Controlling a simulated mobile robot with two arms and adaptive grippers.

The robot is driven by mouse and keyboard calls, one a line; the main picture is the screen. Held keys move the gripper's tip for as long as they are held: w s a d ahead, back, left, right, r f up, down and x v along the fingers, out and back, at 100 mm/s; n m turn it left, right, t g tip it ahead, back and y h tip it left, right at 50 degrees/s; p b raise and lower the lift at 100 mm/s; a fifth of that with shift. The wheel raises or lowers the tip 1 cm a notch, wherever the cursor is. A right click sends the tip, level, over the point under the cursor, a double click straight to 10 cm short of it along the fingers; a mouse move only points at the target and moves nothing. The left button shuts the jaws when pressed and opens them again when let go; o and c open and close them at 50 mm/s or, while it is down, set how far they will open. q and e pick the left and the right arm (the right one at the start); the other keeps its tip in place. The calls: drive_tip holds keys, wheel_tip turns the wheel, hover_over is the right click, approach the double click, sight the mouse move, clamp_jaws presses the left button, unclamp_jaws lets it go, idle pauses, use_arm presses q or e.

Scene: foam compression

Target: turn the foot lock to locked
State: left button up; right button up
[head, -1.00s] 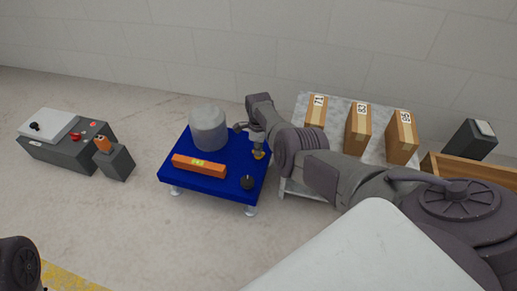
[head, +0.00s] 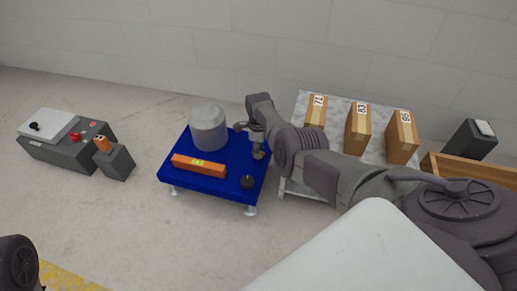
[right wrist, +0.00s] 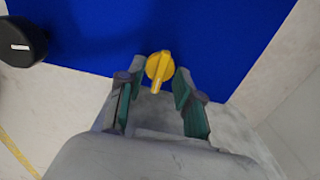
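The yellow knob (right wrist: 159,70), which I take to be the foot lock, sits on the blue platform (right wrist: 215,35) in the right wrist view. Its handle points toward the bottom of that picture. My right gripper (right wrist: 158,85) is open, with one finger on each side of the knob in the picture. I cannot tell whether a finger touches it. My left gripper is not in view.
A table (head: 338,108) with labelled boxes (head: 357,130) stands behind my right arm.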

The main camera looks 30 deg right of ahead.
drive_tip(key=shift+r, duration=0.1)
wheel_tip(320, 180, up, 12)
idle(0.5)
idle(0.5)
